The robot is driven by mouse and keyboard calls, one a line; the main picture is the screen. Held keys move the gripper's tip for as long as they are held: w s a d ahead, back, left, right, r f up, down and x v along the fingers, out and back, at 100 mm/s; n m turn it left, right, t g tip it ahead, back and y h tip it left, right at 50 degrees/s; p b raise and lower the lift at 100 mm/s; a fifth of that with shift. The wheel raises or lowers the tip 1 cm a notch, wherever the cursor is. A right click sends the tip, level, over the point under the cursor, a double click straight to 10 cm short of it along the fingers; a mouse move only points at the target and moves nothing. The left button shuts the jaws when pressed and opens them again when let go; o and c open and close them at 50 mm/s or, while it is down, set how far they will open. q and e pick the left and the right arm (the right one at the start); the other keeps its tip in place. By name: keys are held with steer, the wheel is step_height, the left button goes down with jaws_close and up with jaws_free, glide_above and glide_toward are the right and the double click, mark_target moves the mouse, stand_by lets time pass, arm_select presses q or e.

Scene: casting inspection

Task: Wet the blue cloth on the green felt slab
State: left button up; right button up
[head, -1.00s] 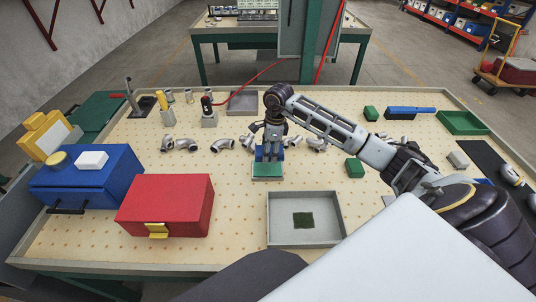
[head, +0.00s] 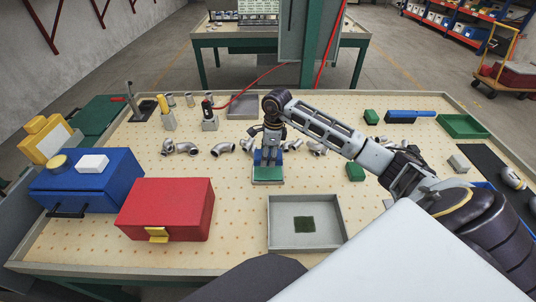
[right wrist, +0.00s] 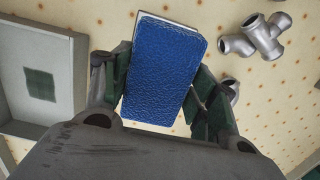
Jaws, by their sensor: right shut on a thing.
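My right gripper (head: 268,158) reaches down at the middle of the table and is shut on the blue cloth (right wrist: 163,72), a textured blue rectangle between its fingers in the right wrist view. In the head view, the fingers hide most of the cloth. The green felt slab (head: 268,174), with a pale edge, lies right at the fingertips. In the right wrist view the cloth covers whatever is beneath it, so I cannot tell whether it touches the slab. My left gripper is out of view.
A grey tray (head: 335,240) with a dark green square (head: 304,224) stands nearby at the front right. A red box (head: 166,210) and a blue box (head: 80,190) stand at left. Several metal pipe fittings (head: 223,148) lie behind. Bare table shows between red box and slab.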

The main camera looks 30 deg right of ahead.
steer(key=shift+f, duration=0.55)
steer(key=shift+f+b, duration=0.95)
steer(key=shift+f, duration=0.3)
steer(key=shift+f+b, duration=0.35)
steer(key=shift+f, duration=0.6)
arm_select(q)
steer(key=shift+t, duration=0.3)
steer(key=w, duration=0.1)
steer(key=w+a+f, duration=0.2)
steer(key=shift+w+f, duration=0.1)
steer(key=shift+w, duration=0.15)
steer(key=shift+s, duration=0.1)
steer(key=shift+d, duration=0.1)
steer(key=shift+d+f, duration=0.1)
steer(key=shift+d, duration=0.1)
